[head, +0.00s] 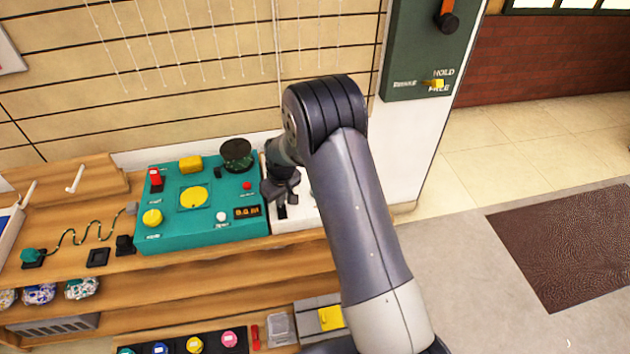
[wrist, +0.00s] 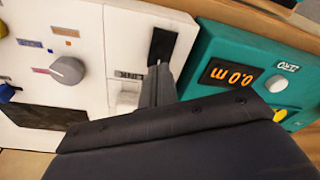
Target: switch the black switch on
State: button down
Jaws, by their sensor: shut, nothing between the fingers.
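The black switch (wrist: 162,45) is a dark rectangular piece on the white panel (wrist: 85,20) in the wrist view, near the panel's edge by the teal panel. My gripper (wrist: 158,72) is shut and empty, with its tips close to the lower end of the black switch. I cannot tell whether they touch it. In the head view my gripper (head: 281,190) is over the white panel (head: 300,216), and a dark piece that looks like the black switch (head: 282,212) shows just below it. My arm hides much of that panel.
A teal panel (head: 180,236) with buttons and a lit display (head: 247,212) stands left of the white panel. In the wrist view, a grey knob (wrist: 68,71) and a white switch (wrist: 125,92) are on the white panel. A green wall box (head: 420,60) with levers hangs behind.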

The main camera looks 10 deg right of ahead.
jog(key=shift+f+b, duration=0.55)
jog(key=shift+f, duration=0.2)
jog(key=shift+r, duration=0.1)
jog(key=shift+r+p, duration=1.75)
jog(key=shift+r, duration=1.7)
jog(key=shift+f, duration=0.15)
notch_tip(320, 180, down, 7)
jog(key=b, duration=0.3)
jog(key=shift+b, duration=0.35)
jog(key=shift+r, duration=0.2)
